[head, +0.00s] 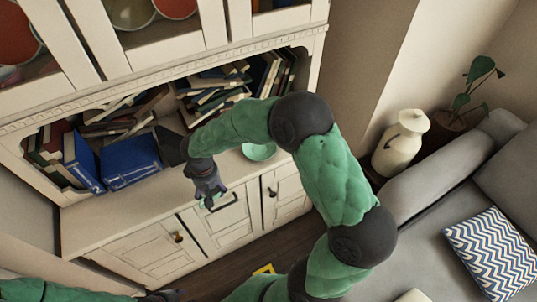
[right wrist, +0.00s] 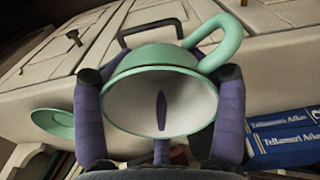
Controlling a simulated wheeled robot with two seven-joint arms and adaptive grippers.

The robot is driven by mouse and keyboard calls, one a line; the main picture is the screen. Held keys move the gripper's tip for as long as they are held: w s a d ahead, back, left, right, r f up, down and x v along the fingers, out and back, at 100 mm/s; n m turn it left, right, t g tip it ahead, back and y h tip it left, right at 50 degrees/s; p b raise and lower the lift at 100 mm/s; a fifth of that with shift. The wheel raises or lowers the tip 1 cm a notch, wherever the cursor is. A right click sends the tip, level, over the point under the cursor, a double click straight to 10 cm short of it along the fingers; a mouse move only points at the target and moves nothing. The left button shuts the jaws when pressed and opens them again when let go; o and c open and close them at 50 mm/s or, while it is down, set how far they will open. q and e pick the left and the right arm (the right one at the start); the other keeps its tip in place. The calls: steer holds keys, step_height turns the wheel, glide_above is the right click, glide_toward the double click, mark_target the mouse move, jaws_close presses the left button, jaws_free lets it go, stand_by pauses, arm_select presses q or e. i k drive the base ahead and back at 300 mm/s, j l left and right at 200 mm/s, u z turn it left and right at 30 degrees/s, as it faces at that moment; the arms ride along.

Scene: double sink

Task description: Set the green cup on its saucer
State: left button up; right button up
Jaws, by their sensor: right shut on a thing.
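My right gripper (head: 209,195) is shut on the green cup (right wrist: 160,60), with one purple finger on each side of it in the right wrist view. The cup's open mouth and pale inside face the wrist camera, and its handle sticks out at upper right. In the head view the gripper hides most of the cup. The green saucer (head: 260,152) lies on the cabinet's ledge, right of the gripper and partly behind my right arm. The saucer also shows in the right wrist view (right wrist: 53,124), apart from the cup.
Books (head: 130,160) fill the shelf at left, and more books (head: 218,85) lie behind my right arm. The white cabinet (head: 150,245) has doors with dark handles below the ledge. A cream jug (head: 400,143) and a grey sofa (head: 420,225) stand at right.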

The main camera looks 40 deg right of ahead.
mark_target(256, 150)
steer(key=i+z, duration=0.2)
steer(key=z, duration=1.25)
steer(key=i+u, duration=0.2)
steer(key=u, duration=0.45)
